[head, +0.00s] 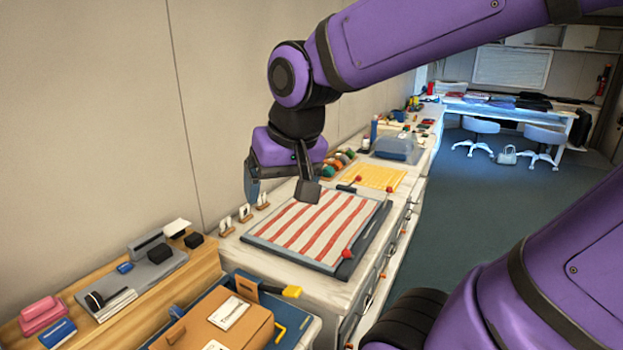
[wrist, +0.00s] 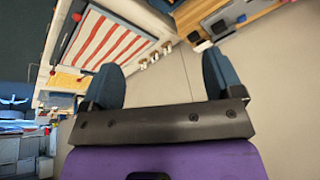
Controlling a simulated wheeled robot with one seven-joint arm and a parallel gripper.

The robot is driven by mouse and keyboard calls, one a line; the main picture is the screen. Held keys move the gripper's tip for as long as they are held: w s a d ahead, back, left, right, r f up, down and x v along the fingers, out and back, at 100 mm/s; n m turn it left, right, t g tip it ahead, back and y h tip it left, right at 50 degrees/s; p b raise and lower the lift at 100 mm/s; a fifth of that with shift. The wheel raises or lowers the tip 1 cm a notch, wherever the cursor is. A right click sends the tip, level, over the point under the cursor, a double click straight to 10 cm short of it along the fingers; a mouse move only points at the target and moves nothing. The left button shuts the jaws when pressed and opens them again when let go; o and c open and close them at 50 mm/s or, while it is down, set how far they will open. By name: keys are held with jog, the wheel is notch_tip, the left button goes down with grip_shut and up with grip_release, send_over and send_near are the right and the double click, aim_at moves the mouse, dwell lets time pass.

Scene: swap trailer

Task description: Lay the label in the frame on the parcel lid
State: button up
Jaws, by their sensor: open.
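The brown parcel (head: 195,331) lies at the bottom of the head view, partly cut off by the picture edge. A white label (head: 229,313) with dark print shows on its lid, lying flat and a little askew. I cannot make out a frame outline around it. My gripper (head: 279,190) is open and empty, raised above the counter beside the striped board, well behind the parcel. The label is not visible in the wrist view.
A red-and-white striped board (head: 310,225) covers the middle counter. Small stands with white cards (head: 245,213) line its wall side. A wooden shelf (head: 150,305) with dark and pink items is at left. The floor (head: 470,200) is open at right.

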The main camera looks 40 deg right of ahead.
jog(key=s+r+n+t, duration=0.1)
jog(key=s+r+n, duration=0.1)
jog(key=s, duration=0.4)
jog(key=shift+d+r+n, duration=0.3)
jog(key=shift+d+n, duration=0.15)
jog(key=shift+n, duration=0.15)
jog(key=shift+c, duration=0.3)
dwell(0.4)
